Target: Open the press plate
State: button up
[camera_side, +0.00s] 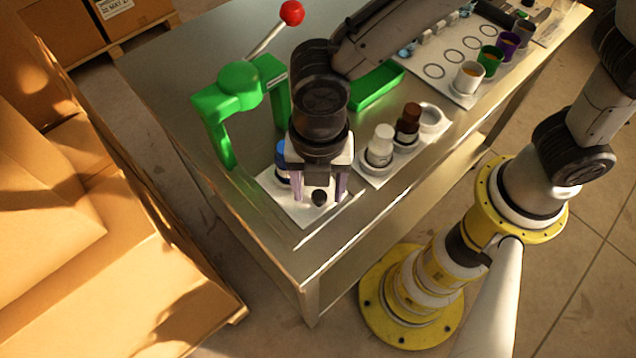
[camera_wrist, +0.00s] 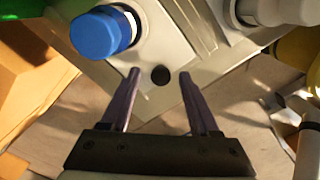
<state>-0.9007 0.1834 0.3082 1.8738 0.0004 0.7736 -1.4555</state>
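A green press (camera_side: 240,88) stands at the table's left edge, its lever slanting up to a red ball knob (camera_side: 291,13). Which part is the press plate I cannot tell. My gripper (camera_side: 320,197) points down over a white plate (camera_side: 272,186) at the table's front corner, in front of the press. Its two fingers are apart, and in the wrist view the gripper (camera_wrist: 159,76) shows a small black knob (camera_wrist: 160,75) between its fingertips. The knob (camera_side: 319,196) also shows in the side view. Whether the fingers touch it I cannot tell; they look clear of it.
A blue-capped bottle (camera_wrist: 101,33) stands close beside my gripper on the white plate. A holder with a white bottle (camera_side: 381,146) and a brown-capped bottle (camera_side: 408,122) is to the right. A green tray (camera_side: 378,86) and several cups (camera_side: 469,78) stand farther back. Cardboard boxes (camera_side: 90,240) lie left.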

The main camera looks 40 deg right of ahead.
notch_tip(320, 180, up, 14)
dwell(0.7)
jog(key=shift+f, duration=0.1)
jog(key=w+d+r+m+t+y, duration=0.1)
jog(key=d+r+m, duration=0.25)
jog(key=d, duration=0.55)
jog(key=w+d+r+m+t, duration=0.2)
jog(key=d+r+m, duration=0.15)
jog(key=d, duration=0.45)
jog(key=s+d+f+m+t, duration=0.1)
jog(key=s+d+f+m, duration=0.2)
jog(key=d+m, duration=0.3)
jog(key=s+d+f+m+t+h, duration=0.1)
jog(key=s+d+f+m, duration=0.2)
jog(key=m, duration=1.1)
jog(key=s+d, duration=0.3)
jog(key=shift+s+t, duration=0.3)
